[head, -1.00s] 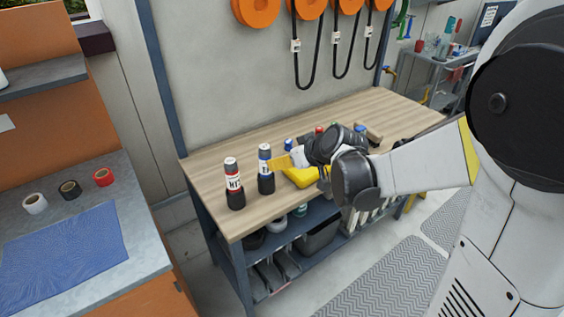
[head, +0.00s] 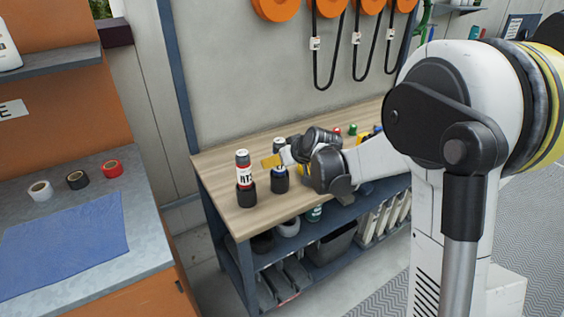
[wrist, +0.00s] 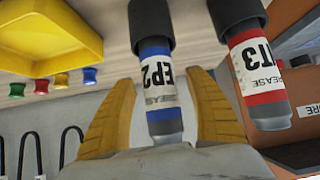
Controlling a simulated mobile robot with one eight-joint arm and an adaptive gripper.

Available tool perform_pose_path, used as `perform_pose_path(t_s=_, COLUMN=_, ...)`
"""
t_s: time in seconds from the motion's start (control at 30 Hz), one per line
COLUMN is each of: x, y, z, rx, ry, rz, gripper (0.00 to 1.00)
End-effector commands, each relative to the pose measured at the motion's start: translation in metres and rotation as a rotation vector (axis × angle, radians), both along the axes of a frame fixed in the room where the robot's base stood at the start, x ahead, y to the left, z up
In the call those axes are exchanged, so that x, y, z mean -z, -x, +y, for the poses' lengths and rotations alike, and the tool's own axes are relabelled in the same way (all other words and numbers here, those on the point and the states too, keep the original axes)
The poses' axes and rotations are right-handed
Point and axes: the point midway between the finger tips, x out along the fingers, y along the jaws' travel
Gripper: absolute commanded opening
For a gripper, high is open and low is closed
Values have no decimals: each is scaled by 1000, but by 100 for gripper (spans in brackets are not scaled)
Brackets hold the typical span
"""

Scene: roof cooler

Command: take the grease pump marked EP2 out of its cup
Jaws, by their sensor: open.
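The grease pump marked EP2 (wrist: 160,82), with blue bands and a white label, stands in its dark cup (wrist: 150,22), which is at the top of the wrist view. My gripper (wrist: 163,88) is open, with one yellow finger on each side of the pump's body. A gap shows between each finger and the pump. In the head view my gripper (head: 273,161) partly hides the pump, whose grey end (head: 279,145) shows above it. The cup (head: 279,184) rests on the wooden bench.
A red-banded pump marked HT3 (head: 243,172) stands in its own cup close by on the left; it is near my right finger in the wrist view (wrist: 258,75). A yellow tray (wrist: 50,35) and several small coloured spools lie on the other side. The bench front (head: 245,220) is clear.

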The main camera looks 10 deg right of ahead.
Motion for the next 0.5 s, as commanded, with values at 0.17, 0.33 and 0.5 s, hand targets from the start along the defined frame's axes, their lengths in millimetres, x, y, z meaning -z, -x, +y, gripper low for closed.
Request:
perform_pose_path(t_s=0.17, x=0, y=0, z=0, rx=0, ry=0, rz=0, gripper=63)
perform_pose_path(t_s=0.33, x=0, y=0, z=0, rx=0, ry=0, rz=0, gripper=25)
perform_pose_path(t_s=0.5, x=-1, y=0, z=0, rx=0, ry=0, rz=0, gripper=0)
